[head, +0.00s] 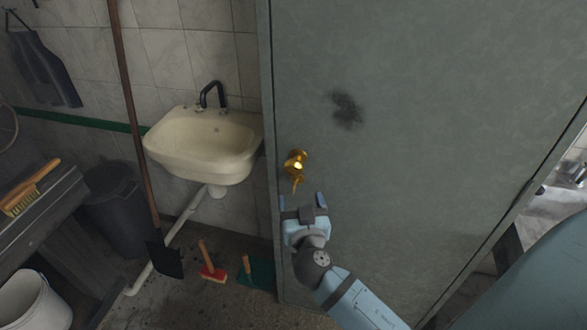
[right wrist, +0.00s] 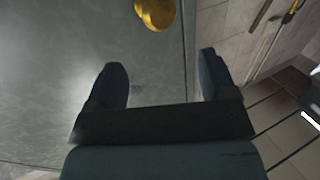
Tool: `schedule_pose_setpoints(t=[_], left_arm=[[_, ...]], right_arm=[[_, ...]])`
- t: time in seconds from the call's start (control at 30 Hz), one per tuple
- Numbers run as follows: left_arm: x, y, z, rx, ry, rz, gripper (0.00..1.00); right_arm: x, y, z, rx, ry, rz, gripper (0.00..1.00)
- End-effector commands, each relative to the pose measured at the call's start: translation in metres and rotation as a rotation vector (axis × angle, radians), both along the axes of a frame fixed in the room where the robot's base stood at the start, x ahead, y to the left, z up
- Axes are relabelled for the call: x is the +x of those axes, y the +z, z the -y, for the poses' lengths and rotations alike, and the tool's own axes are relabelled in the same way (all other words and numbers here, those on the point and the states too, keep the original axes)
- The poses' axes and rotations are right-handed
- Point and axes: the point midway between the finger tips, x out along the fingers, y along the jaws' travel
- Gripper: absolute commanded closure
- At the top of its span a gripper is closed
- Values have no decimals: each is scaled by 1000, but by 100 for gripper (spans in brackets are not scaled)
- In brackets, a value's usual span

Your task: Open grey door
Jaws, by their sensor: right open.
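The grey door (head: 400,130) fills the right half of the head view, with a dark smudge on its face. A brass knob (head: 296,163) sits near its left edge, and a small brass piece hangs below it. My right gripper (head: 303,202) is open and empty just below the knob, its two fingers pointing up toward it. In the right wrist view the open fingers (right wrist: 163,85) point up, with the brass knob (right wrist: 157,12) partly cut off at the top edge, apart from both fingers. The door's face (right wrist: 60,70) shows on the left there. My left gripper is not in view.
A cream sink (head: 205,145) hangs on the tiled wall left of the door. A long-handled shovel (head: 165,258) leans beside it. A dark bin (head: 115,210), a white bucket (head: 32,302) and a bench with a brush (head: 28,188) stand at the left. Small brushes (head: 211,268) lie near the door's foot.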

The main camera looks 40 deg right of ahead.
Motion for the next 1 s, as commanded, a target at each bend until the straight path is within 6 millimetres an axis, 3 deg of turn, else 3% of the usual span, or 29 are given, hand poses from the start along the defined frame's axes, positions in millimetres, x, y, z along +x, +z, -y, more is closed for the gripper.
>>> schedule_pose_setpoints(t=[0.53,0.73,1.0], left_arm=[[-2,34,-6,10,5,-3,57],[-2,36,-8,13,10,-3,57],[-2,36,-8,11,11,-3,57]], right_arm=[[95,3,49,-4,1,-4,22],[111,1,57,-2,1,-3,22],[113,-1,58,-1,1,-5,22]])
